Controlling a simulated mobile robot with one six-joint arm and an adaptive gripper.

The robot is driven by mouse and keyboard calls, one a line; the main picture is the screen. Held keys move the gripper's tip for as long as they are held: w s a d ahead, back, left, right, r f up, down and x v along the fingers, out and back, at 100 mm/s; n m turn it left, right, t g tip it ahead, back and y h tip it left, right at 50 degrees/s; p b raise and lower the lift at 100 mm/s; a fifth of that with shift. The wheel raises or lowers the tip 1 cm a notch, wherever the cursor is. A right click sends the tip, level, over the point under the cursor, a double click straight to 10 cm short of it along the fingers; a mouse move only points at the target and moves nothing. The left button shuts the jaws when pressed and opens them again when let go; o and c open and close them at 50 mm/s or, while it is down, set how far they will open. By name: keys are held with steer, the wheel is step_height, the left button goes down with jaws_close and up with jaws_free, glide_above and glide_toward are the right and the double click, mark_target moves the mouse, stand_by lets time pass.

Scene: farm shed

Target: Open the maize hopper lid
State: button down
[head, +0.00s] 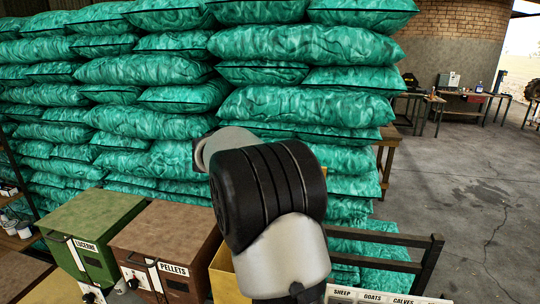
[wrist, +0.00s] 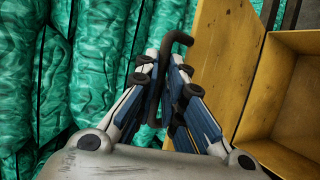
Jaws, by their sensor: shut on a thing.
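The yellow hopper (wrist: 285,75) is at the right of the wrist view, and I see into its box. Its yellow lid (wrist: 220,60) stands raised beside the opening, tilted up away from it. A dark bent handle (wrist: 178,37) is at the lid's left side. My gripper (wrist: 165,64) is shut on this handle, which passes between the fingers. In the head view a strip of the yellow hopper (head: 222,275) shows at the bottom, mostly hidden by my arm. My gripper, the lid and any maize label are hidden there.
A brown pellets bin (head: 168,245) and a green lucerne bin (head: 90,230) stand left of the yellow hopper. Stacked green sacks (head: 295,45) rise close behind. A dark wooden rail (head: 400,239) is at the right. The concrete floor (head: 470,190) beyond is clear.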

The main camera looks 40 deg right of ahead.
steer(key=shift+f, duration=0.65)
steer(key=c, duration=2)
jaws_free()
steer(key=shift+c, duration=0.2)
steer(key=shift+o, duration=1.3)
steer(key=shift+w+d, duration=0.15)
steer(key=shift+d, duration=0.1)
steer(key=shift+o, duration=0.4)
steer(key=shift+r, duration=0.1)
steer(key=shift+r, duration=0.1)
steer(key=v, duration=1.2)
steer(key=shift+r, duration=0.1)
